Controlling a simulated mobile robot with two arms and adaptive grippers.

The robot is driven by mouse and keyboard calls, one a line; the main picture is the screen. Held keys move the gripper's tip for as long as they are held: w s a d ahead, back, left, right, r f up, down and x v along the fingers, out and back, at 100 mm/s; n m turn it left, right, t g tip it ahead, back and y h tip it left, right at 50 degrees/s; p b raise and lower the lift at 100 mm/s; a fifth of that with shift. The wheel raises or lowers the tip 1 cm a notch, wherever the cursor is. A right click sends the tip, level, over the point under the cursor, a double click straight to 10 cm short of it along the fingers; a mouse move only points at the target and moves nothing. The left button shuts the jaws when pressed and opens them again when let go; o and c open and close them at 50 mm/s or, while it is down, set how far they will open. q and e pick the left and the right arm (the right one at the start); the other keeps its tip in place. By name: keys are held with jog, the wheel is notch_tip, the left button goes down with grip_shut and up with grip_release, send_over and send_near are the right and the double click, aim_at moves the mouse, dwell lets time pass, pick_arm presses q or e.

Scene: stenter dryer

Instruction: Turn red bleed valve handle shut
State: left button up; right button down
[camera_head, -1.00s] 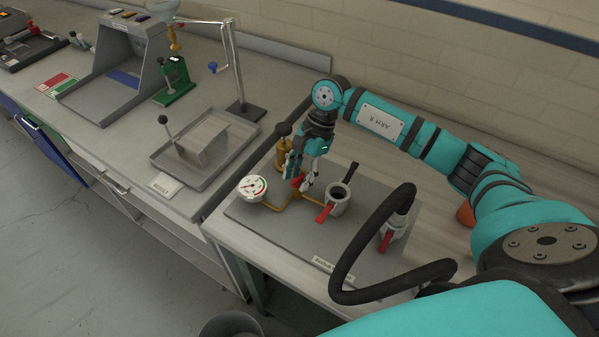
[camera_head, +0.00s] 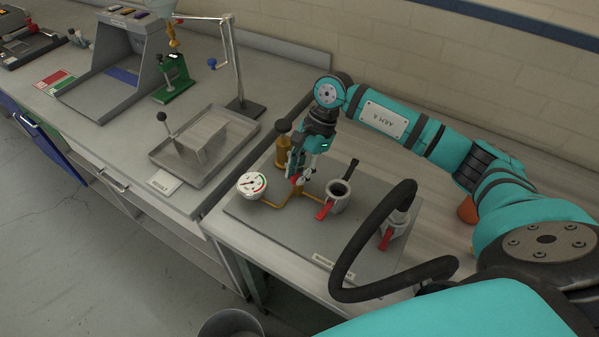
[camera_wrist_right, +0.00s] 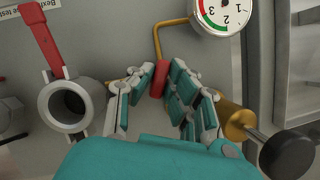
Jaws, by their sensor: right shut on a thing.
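The red bleed valve handle (camera_head: 294,181) sits on the brass pipe between the pressure gauge (camera_head: 252,185) and a grey cup-shaped fitting (camera_head: 338,196). In the right wrist view the handle (camera_wrist_right: 159,79) stands between the fingertips, its lower end partly hidden. My right gripper (camera_head: 303,174) reaches down over the valve and is shut on this handle; its fingers also show in the right wrist view (camera_wrist_right: 153,88). The valve body under the handle is mostly hidden. My left gripper is out of view.
A brass cylinder with a black knob (camera_head: 283,150) stands close behind my gripper. The grey fitting has a red lever (camera_head: 325,211). A second fitting with a red lever (camera_head: 387,238) and a thick black hose (camera_head: 362,240) lie to the right. A metal tray (camera_head: 175,184) is left.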

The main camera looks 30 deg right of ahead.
jog(key=m+b, duration=0.1)
jog(key=m+t+b, duration=0.1)
jog(key=m, duration=0.1)
jog(key=shift+s+f+b, duration=0.1)
jog(key=shift+f+b, duration=0.2)
jog(key=m+t+b, duration=0.1)
jog(key=m+b, duration=0.1)
jog(key=m, duration=0.1)
jog(key=shift+m+h+b, duration=0.3)
jog(key=shift+b, duration=0.05)
jog(key=m+t+h+b, duration=0.1)
jog(key=m+b, duration=0.2)
jog(key=m, duration=0.1)
jog(key=shift+a+t, duration=0.1)
jog(key=shift+t, duration=0.3)
jog(key=shift+s+r+m+b, duration=0.15)
jog(key=shift+m+b, duration=0.4)
jog(key=shift+m, duration=0.45)
jog(key=shift+h, duration=0.3)
jog(key=c, duration=1.3)
grip_release()
jog(key=shift+r, duration=0.1)
jog(key=shift+r+t, duration=0.1)
jog(key=shift+t, duration=0.2)
